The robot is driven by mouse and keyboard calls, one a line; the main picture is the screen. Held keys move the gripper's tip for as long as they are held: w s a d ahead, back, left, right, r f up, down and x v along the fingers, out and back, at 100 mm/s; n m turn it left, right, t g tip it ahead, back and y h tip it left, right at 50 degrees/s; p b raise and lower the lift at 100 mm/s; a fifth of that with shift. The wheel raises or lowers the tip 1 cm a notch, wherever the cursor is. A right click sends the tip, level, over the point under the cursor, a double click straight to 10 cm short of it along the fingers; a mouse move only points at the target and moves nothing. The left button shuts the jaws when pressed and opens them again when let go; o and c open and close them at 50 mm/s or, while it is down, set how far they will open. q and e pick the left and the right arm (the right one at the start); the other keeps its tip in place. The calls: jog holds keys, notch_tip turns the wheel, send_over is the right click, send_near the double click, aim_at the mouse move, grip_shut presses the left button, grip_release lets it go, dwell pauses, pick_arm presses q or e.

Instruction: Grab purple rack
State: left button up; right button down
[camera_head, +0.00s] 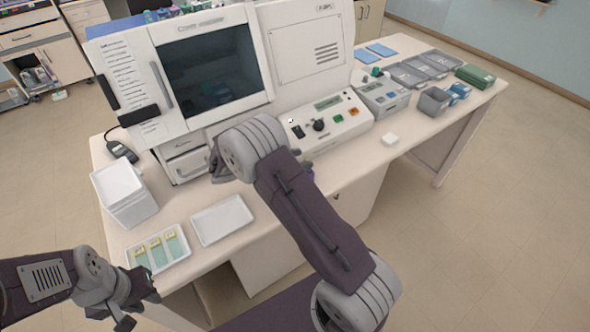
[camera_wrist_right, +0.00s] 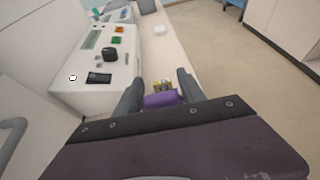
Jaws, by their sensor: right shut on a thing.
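The purple rack (camera_wrist_right: 162,100) sits between the two fingers of my right gripper (camera_wrist_right: 160,82) in the right wrist view, with yellowish slide ends showing at its top. The right gripper is shut on it. In the head view my right forearm hides most of this gripper. A small dark bluish-purple bit (camera_head: 308,170), likely the rack, shows just past the forearm, in front of the white console. My left gripper (camera_head: 137,305) is open and empty, near the table's front left edge, just below the slide tray.
A white tray with several yellow-labelled slides (camera_head: 184,260), an empty white tray (camera_head: 222,220) and stacked white boxes (camera_head: 130,212) stand at left. The machine (camera_head: 112,62) and control console (camera_head: 345,125) line the back. A small white block (camera_head: 389,139) lies right of the forearm.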

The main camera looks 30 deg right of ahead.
jog(key=shift+r, duration=0.6)
notch_tip(320, 180, up, 3)
jog(key=shift+f+b, duration=0.2)
jog(key=shift+b, duration=0.2)
jog(key=s+d+r, duration=0.2)
jog(key=s+r, duration=0.1)
jog(key=s, duration=0.2)
jog(key=s+d+r+b, duration=0.1)
jog(key=s+d+r, duration=0.1)
jog(key=s+r, duration=0.2)
jog(key=shift+s+d+b, duration=0.3)
jog(key=shift+s+d, duration=0.05)
jog(key=shift+s, duration=0.55)
jog(key=shift+r, duration=0.1)
